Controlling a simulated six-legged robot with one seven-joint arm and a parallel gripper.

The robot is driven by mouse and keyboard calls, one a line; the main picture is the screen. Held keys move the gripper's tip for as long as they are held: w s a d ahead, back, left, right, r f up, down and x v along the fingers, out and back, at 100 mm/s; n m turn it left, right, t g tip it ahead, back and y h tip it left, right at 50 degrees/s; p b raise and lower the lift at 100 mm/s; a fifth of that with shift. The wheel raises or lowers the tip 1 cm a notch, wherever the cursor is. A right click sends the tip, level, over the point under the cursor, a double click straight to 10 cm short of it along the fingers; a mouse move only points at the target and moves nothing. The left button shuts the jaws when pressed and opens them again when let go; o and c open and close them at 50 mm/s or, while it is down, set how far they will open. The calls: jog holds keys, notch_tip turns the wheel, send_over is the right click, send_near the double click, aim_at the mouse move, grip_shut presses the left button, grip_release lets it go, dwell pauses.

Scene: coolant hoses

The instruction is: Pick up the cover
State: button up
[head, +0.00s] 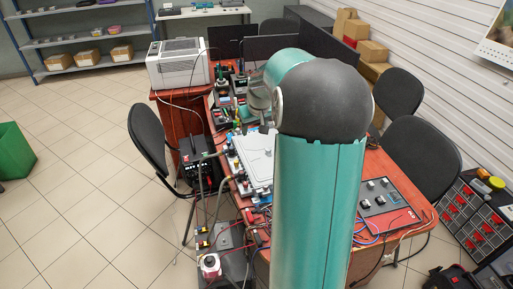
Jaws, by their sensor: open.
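A flat, pale grey-white panel (257,157), which looks like the cover, lies on the red-brown desk near the middle of the head view. Its right part is hidden behind my teal arm. My gripper (264,127) is small in this view, just above the far edge of the panel and partly hidden by my arm. It is open, and nothing shows between its fingers. I cannot tell the gap between it and the panel. Hoses with dark fittings (227,179) run along the panel's left side.
A white printer (178,63) stands on the desk's far left, with tools and small parts nearby. A grey switch panel (384,207) lies on the right. Chairs (151,139) flank the desk. A red-and-white device (210,263) stands in front. The tiled floor (75,185) at left is mostly clear.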

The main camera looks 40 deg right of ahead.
jog(key=s+d+f+m, duration=0.1)
jog(key=d+f, duration=0.4)
jog(key=d, duration=0.3)
send_over(268, 148)
jog(key=s+a, duration=0.2)
jog(key=s, duration=0.1)
jog(key=f, duration=0.7)
jog(key=shift+w+d+f, duration=0.1)
jog(key=shift+d+f, duration=0.15)
jog(key=shift+f, duration=0.15)
jog(key=shift+x, duration=2.75)
jog(key=shift+d+r, duration=0.1)
jog(key=shift+d, duration=0.1)
jog(key=c, duration=1)
